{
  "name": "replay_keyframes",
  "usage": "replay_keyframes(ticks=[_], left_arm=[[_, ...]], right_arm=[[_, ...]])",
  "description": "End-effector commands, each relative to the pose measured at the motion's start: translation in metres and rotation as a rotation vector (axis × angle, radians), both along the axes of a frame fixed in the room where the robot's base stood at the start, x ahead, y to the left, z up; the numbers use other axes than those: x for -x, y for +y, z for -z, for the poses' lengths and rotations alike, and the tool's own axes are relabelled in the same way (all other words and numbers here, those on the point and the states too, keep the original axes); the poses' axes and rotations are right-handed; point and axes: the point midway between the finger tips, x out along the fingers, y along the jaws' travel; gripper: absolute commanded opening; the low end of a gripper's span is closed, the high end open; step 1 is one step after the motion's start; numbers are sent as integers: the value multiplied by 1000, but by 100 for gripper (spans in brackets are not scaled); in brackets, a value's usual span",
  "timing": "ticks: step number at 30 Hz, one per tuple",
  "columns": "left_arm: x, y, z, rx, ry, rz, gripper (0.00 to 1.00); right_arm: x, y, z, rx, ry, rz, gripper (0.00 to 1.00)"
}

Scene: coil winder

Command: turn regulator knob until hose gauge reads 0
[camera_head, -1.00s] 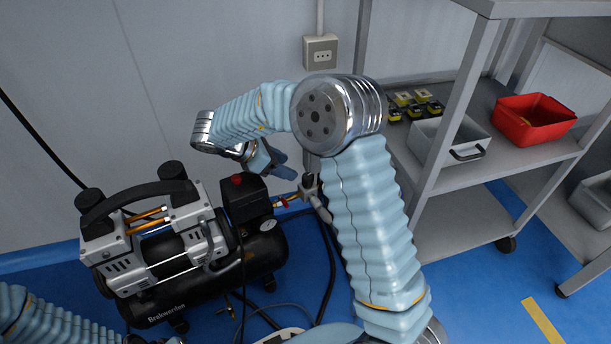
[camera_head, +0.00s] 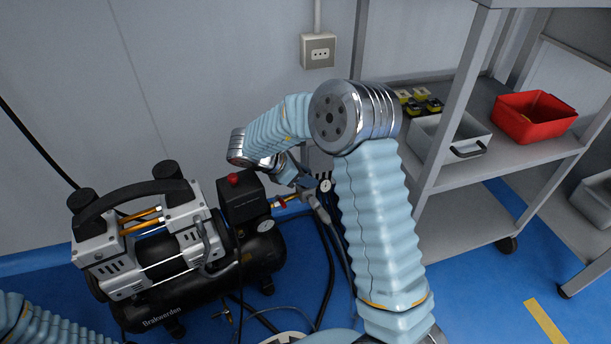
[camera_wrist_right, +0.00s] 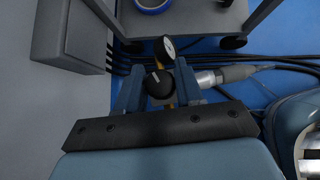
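The round black regulator knob (camera_wrist_right: 160,86) is in the right wrist view, lying between the two fingers of my right gripper (camera_wrist_right: 159,84). The fingers are spread to either side of it; contact is not clear. The small white-faced hose gauge (camera_wrist_right: 166,48) stands just beyond the knob, and its reading is too small to tell. The gauge also shows in the head view (camera_head: 325,186), close beside my right gripper (camera_head: 302,182). In the head view the knob is hidden by the gripper. My left gripper is out of view; only part of its arm shows at lower left.
The black compressor (camera_head: 180,260) with a red-topped box stands left of the regulator. Hoses (camera_head: 330,265) run over the blue floor. A grey shelf cart (camera_head: 470,195) with a red bin (camera_head: 533,118) and a grey bin stands right. A wall outlet (camera_head: 318,50) is above.

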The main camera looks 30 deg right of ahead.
Motion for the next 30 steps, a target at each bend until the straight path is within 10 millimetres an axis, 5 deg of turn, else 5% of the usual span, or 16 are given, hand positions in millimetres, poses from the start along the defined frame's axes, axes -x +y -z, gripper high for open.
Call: replay_keyframes(ticks=[6, 17, 30], left_arm=[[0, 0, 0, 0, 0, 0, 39], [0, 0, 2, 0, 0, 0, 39], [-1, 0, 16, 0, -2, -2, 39]], right_arm=[[0, 0, 0, 0, 0, 0, 3], [0, 0, 0, 0, 1, -63, 3], [1, 0, 1, 0, -1, -412, 3]])
